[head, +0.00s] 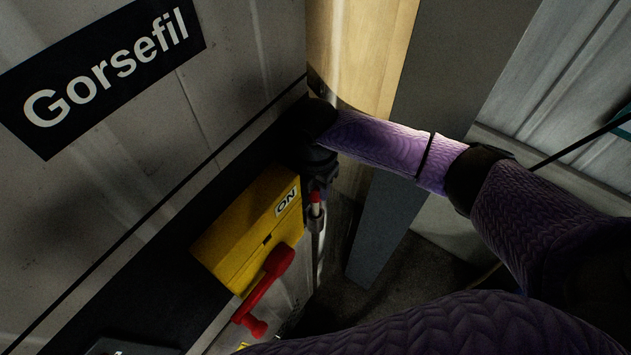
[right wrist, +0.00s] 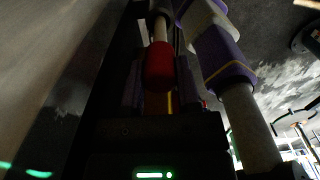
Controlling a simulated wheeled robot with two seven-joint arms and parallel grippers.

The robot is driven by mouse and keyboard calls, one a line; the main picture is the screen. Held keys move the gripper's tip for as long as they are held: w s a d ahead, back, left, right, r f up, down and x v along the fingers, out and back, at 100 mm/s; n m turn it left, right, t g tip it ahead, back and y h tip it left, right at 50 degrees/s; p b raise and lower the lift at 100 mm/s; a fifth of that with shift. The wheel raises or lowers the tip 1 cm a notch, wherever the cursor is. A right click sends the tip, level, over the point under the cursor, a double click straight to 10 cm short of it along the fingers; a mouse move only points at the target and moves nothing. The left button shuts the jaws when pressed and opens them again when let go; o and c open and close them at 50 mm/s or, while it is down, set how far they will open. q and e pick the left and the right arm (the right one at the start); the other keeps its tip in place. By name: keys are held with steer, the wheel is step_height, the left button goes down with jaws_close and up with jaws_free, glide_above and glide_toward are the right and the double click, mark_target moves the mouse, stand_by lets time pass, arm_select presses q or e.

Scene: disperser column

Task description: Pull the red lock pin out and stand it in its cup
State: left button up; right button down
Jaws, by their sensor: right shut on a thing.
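My right gripper (head: 318,178) is by the right end of a yellow switch box, at the edge of the panel. In the right wrist view a red grip (right wrist: 159,66) with a pale shaft sits between the dark fingers, and the gripper is shut on it. I take this to be the red lock pin; a small red piece (head: 315,197) shows just under the gripper in the head view, above a thin grey rod. I cannot tell how far the pin is out. No cup can be made out. My left gripper is not in view.
The yellow box (head: 228,228) has an ON label (head: 287,201) and a red lever (head: 264,289) pointing down left. A pale panel with a Gorsefil sign (head: 104,72) fills the left. A grey post (head: 405,160) stands right of the gripper, behind my forearm.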

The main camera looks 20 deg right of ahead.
mark_target(315, 200)
steer(key=shift+f+b, duration=1.75)
steer(key=shift+f, duration=0.95)
steer(key=shift+c, duration=1.2)
jaws_free()
step_height(315, 200, up, 10)
steer(key=shift+r, duration=0.1)
